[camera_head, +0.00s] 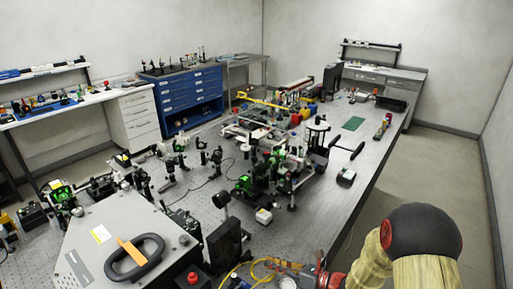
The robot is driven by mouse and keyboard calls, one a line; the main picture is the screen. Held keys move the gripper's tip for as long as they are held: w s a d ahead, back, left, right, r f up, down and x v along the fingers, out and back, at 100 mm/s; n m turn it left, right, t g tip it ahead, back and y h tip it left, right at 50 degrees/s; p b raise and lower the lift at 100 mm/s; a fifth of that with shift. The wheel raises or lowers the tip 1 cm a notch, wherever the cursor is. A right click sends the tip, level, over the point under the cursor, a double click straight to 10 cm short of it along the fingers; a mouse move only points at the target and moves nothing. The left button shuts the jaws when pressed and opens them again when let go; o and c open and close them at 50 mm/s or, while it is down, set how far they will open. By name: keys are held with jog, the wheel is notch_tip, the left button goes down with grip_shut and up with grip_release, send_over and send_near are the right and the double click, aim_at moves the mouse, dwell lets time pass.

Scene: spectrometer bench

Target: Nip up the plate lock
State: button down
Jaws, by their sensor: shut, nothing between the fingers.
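I cannot make out a plate lock for certain among the small parts on the optical bench (335,205). A crowd of dark posts and mounts, some with green parts (245,185), fills the middle of the bench. A grey box (125,235) with a black handle and an orange strip sits at the front left. My arm (375,265) enters at the lower right and runs left along the bottom edge. My gripper cannot be picked out; the arm's end lies low in the picture or beyond its edge.
A yellow cable loop (262,270), a dark upright panel (225,245) and a red knob (193,278) stand near the bottom edge. A small grey box (346,177) sits toward the bench's right side. Bare bench top lies around it. Blue drawers (190,95) stand behind.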

jog(key=x, duration=0.3)
jog(key=r+x, duration=0.1)
jog(key=x, duration=0.1)
jog(key=shift+w, duration=0.45)
jog(key=shift+r, duration=0.15)
jog(key=shift+a+b, duration=0.1)
jog(key=shift+b, duration=0.2)
jog(key=shift+w+f+p, duration=0.3)
jog(key=shift+f+p, duration=0.25)
dwell(0.5)
jog(key=shift+r, duration=0.1)
jog(key=shift+w+d+r+p, duration=0.2)
jog(key=shift+d+p, duration=0.1)
jog(key=shift+s+f+p+v, duration=0.1)
jog(key=shift+f+p+v, duration=0.15)
jog(key=shift+v, duration=0.75)
jog(key=shift+s+f+p+v, duration=0.15)
jog(key=shift+p+v, duration=0.1)
jog(key=shift+v, duration=0.7)
jog(key=shift+s+f+p+v, duration=0.1)
jog(key=shift+f+p+v, duration=0.15)
jog(key=shift+v, duration=0.75)
